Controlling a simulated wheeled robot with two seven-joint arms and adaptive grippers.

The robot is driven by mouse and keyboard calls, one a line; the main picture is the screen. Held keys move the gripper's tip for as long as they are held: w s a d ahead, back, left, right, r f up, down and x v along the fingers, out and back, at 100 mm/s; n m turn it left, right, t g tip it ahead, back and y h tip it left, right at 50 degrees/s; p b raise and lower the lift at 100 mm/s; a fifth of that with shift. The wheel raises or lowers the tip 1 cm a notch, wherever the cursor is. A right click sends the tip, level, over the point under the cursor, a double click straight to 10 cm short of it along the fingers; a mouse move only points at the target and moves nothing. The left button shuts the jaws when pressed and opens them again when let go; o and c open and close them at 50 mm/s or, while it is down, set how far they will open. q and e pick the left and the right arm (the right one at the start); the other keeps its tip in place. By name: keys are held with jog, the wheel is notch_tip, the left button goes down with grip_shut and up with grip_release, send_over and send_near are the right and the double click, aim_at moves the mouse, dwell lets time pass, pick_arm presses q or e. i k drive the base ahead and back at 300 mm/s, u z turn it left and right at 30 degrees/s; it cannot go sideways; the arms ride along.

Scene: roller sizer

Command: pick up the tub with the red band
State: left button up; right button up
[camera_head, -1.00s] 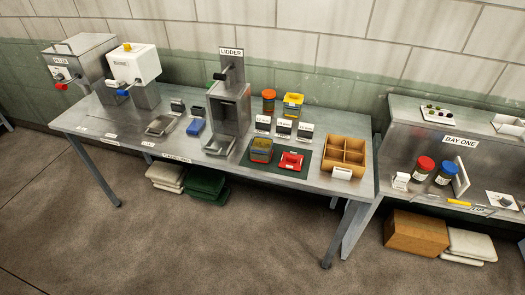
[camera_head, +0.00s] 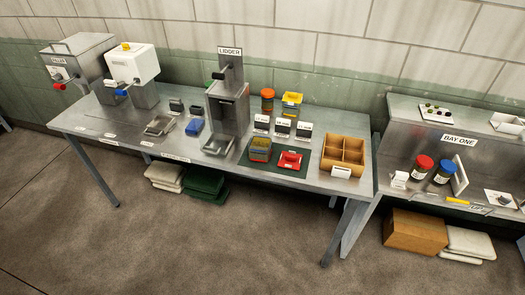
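A squarish tub (camera_head: 260,149) with yellow-brown contents stands on the green mat (camera_head: 246,162) on the long metal table. A round orange-topped container (camera_head: 267,100) and a squarish yellow-topped container (camera_head: 292,104) stand behind it, near the back edge. At this size I cannot tell for sure which one carries a red band. A flat red item (camera_head: 290,160) lies on the mat to the right of the tub. Neither of my grippers shows in this view.
A tall lidder press (camera_head: 228,108) stands left of the mat, with small cards (camera_head: 282,128) behind the mat. A wooden divided box (camera_head: 343,153) is at the table's right end. The bay bench on the right holds red-lidded (camera_head: 422,166) and blue-lidded (camera_head: 445,171) jars. The floor in front is clear.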

aim_at(260, 145)
jog(key=z, duration=0.05)
jog(key=k, duration=0.55)
jog(key=u, duration=0.9)
jog(key=i, duration=0.6)
jog(key=u, duration=0.7)
jog(key=i, duration=0.75)
jog(key=z, duration=0.2)
